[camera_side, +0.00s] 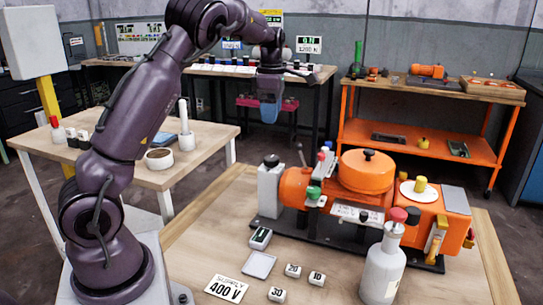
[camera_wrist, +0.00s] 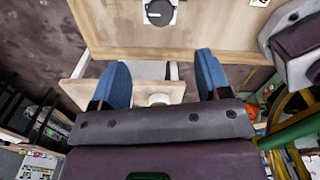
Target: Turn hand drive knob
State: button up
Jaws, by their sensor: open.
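The orange ring machine (camera_side: 366,172) stands on a black base on the front wooden table. A black knob (camera_side: 271,160) tops the pale box at its left end; a black rotary knob on a white box (camera_wrist: 158,12) shows at the top of the wrist view, apparently the same one. A smaller black knob (camera_side: 369,154) tops the orange drum. I cannot tell which is the hand drive knob. My gripper (camera_side: 269,108) hangs above and behind the machine, clear of it. In the wrist view its blue fingers (camera_wrist: 160,80) are spread apart, with nothing held between them.
A white bottle with a red cap (camera_side: 383,270) stands at the table's front. A side table (camera_side: 165,178) holds tape and small items. An orange shelf (camera_side: 420,145) stands behind.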

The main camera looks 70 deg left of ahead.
aim_at(271, 158)
notch_tip(271, 158, down, 13)
jog(key=shift+r, duration=0.1)
dwell(0.3)
jog(key=shift+c, duration=0.5)
jog(key=c, duration=0.8)
